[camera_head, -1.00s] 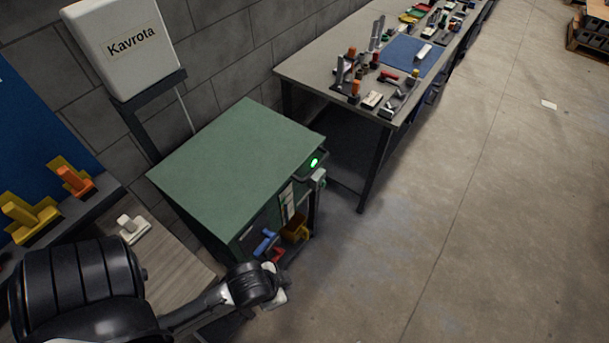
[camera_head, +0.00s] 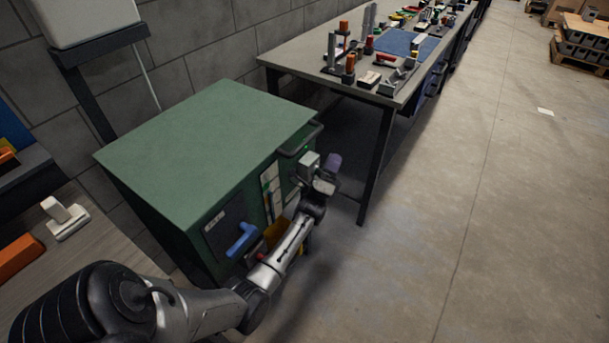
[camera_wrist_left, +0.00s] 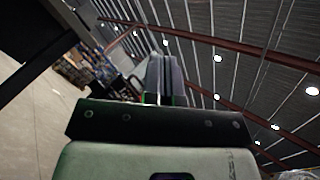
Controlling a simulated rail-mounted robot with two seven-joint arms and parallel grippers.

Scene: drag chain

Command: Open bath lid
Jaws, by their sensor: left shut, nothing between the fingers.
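The bath is a green cabinet (camera_head: 168,214) with a flat green lid (camera_head: 210,130) on top, lying closed. A dark handle bar (camera_head: 302,139) runs along the lid's front edge at the right. My left gripper (camera_head: 333,162) is in front of the cabinet's right front corner, just below and to the right of the handle. Its fingers are shut and empty. They also show in the left wrist view (camera_wrist_left: 166,78), pointing up towards the roof. I cannot tell whether the gripper touches the handle. My right gripper is not in view.
A blue lever (camera_head: 241,240) sticks out of the cabinet front; my left arm partly covers that front. A workbench (camera_head: 285,66) with tools stands behind to the right. A wooden table (camera_head: 98,235) is at the left. The floor (camera_head: 450,230) to the right is clear.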

